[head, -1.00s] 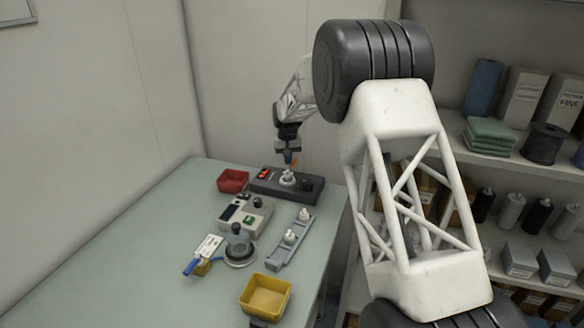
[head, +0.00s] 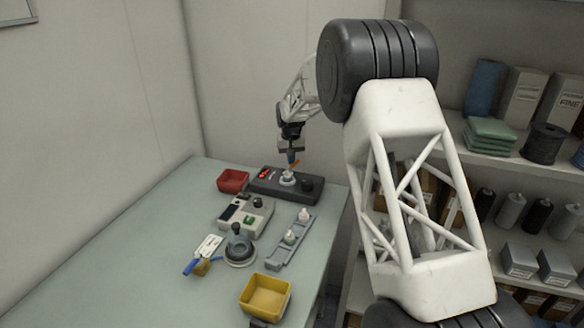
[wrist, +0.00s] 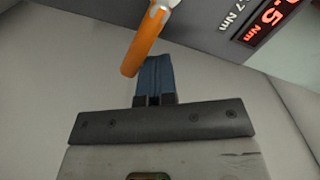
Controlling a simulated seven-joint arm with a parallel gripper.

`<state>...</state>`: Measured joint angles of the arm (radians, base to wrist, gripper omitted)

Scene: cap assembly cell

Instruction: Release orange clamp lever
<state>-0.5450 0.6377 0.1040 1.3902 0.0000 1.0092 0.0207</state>
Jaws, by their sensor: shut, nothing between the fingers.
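The orange clamp lever (head: 295,163) stands tilted up from the white clamp on the dark fixture (head: 261,188) at the back of the bench. In the wrist view the lever (wrist: 147,42) runs down from the top edge, with its rounded end beside my fingertips. My gripper (head: 292,158) is at the lever, pointing down. In the wrist view its blue fingers (wrist: 154,76) are closed together with nothing between them. The lever looks in front of or beside the fingers; I cannot tell whether they touch.
A red bin (head: 233,180) stands left of the fixture. A grey device (head: 243,215), a grey rack with white pieces (head: 280,252), a round dark-knobbed stand (head: 240,248) and a yellow bin (head: 266,295) are nearer. The bench's left side is clear.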

